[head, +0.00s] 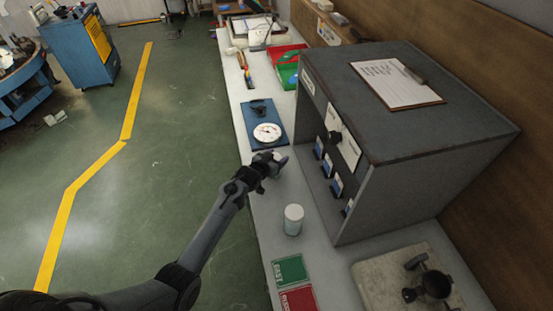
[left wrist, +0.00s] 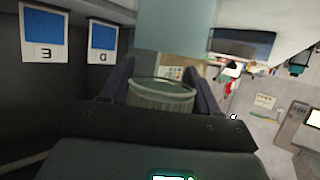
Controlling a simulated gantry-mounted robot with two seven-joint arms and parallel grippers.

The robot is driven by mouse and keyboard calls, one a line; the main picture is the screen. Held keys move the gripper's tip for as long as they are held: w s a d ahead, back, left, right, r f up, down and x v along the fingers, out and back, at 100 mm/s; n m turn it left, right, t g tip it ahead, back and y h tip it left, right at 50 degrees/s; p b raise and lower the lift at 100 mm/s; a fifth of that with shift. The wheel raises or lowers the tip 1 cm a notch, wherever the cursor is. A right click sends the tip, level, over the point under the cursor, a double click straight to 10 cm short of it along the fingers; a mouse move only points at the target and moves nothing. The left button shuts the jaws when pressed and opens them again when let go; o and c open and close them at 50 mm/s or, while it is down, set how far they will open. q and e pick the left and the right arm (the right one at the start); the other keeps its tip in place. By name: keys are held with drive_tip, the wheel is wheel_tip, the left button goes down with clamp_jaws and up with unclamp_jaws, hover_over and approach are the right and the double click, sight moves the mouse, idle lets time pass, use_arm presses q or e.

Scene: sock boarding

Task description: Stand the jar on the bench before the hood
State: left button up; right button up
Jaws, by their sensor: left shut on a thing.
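My left gripper (head: 275,160) is over the bench in front of the hood. Its fingers (left wrist: 165,90) are shut on a jar, whose pale ribbed lid (left wrist: 162,96) shows between them in the left wrist view. A pale greenish shape beyond the lid looks like its glass body. In the head view the gripper mostly hides this jar, and I cannot tell whether it touches the bench. Another pale jar with a white lid (head: 293,212) stands upright on the bench (head: 262,205), nearer the camera. The grey hood (head: 430,110) stands to the right. My right gripper is not in view.
A blue plate with a white dial (head: 267,132) lies beyond the gripper. Green and red cards (head: 290,268) lie near the front. A slab with a dark clamp (head: 385,283) is at front right. Red and green trays (head: 287,73) are farther back. A clipboard (head: 395,82) lies on the hood.

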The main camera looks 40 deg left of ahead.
use_arm(q)
drive_tip(key=shift+f, duration=0.1)
drive_tip(key=shift+f, duration=0.15)
drive_tip(key=o, duration=1.1)
drive_tip(key=shift+o, duration=0.2)
